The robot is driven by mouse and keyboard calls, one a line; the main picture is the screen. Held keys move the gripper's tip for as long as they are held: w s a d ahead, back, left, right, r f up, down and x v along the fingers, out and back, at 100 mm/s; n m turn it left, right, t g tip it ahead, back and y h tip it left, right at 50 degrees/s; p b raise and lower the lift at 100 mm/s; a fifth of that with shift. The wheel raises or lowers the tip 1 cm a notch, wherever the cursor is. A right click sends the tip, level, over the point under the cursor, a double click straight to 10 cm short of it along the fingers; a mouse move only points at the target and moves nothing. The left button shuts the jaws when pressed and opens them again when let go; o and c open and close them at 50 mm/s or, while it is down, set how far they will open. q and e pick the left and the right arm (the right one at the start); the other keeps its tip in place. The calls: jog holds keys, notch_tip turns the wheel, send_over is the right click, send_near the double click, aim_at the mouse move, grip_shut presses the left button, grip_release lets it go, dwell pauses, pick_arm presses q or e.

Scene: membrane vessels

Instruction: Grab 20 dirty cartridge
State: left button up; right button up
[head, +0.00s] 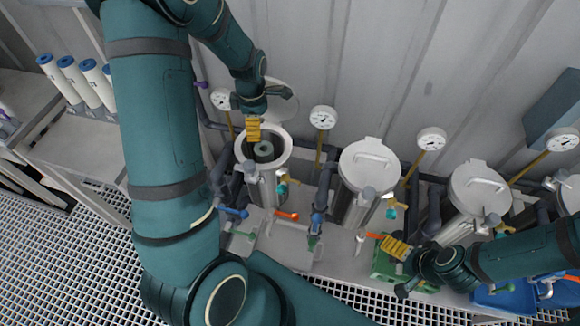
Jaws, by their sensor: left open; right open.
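A steel vessel (269,187) stands open left of centre, with its lid (281,103) swung back. The grey end of a cartridge (265,149) shows inside its mouth, a little below the rim; the rest is hidden in the vessel. My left gripper (253,130) points down with its yellow fingers at the far side of the mouth, open and above the cartridge end. I cannot tell if it touches the rim. My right gripper (393,247) is open and empty at the lower right, over a green box (384,267).
Two closed vessels (369,167) (480,190) stand to the right. Gauges (323,118), pipes and coloured valve handles (287,216) crowd around them. Several white cartridges with blue caps (67,62) stand on the left bench. A blue bin (503,298) is at lower right.

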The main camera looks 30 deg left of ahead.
pick_arm(q)
send_over(263, 148)
jog(key=f, duration=0.6)
jog(key=shift+s+a+f, duration=0.1)
jog(key=shift+s+f, duration=0.15)
jog(key=shift+f, duration=0.15)
jog(key=shift+w+f, duration=0.2)
jog(key=shift+f, duration=3.05)
jog(key=shift+c, duration=0.3)
jog(key=c, duration=1)
